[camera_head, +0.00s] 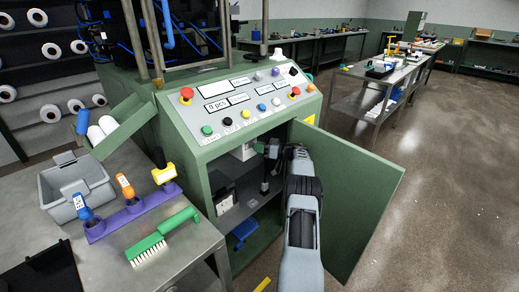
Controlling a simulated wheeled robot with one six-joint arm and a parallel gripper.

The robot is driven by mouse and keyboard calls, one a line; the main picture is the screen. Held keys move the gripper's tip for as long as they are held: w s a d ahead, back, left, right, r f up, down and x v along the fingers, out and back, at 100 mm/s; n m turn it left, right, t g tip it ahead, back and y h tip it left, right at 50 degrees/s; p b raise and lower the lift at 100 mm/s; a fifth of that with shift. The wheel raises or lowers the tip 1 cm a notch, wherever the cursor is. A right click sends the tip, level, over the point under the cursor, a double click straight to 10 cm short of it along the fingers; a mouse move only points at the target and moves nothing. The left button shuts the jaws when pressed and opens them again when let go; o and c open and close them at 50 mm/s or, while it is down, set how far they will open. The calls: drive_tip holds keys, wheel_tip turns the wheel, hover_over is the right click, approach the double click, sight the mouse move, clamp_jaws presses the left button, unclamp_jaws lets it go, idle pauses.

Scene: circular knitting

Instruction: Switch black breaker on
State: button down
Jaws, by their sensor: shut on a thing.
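The green control cabinet (176,120) stands in the middle with its front door (362,198) swung open to the right. My arm comes up from the bottom and reaches into the opening. My gripper (262,150) is in the upper right part of the dark interior, shut on a part there that is too small and shaded to make out. The black breaker cannot be told apart from the dark gripper and shadow. A white box (244,152) sits in the interior left of the gripper, and a pale unit (226,203) sits lower left.
The sloped panel above the opening carries coloured buttons and a red emergency knob (186,94). The open door stands close right of my arm. A left table holds a grey bin (75,186), a green brush (165,237) and a purple rack (131,215).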

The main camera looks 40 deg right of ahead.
drive_tip(key=shift+r, duration=0.1)
drive_tip(key=c, duration=1.1)
unclamp_jaws()
drive_tip(key=shift+o, duration=0.2)
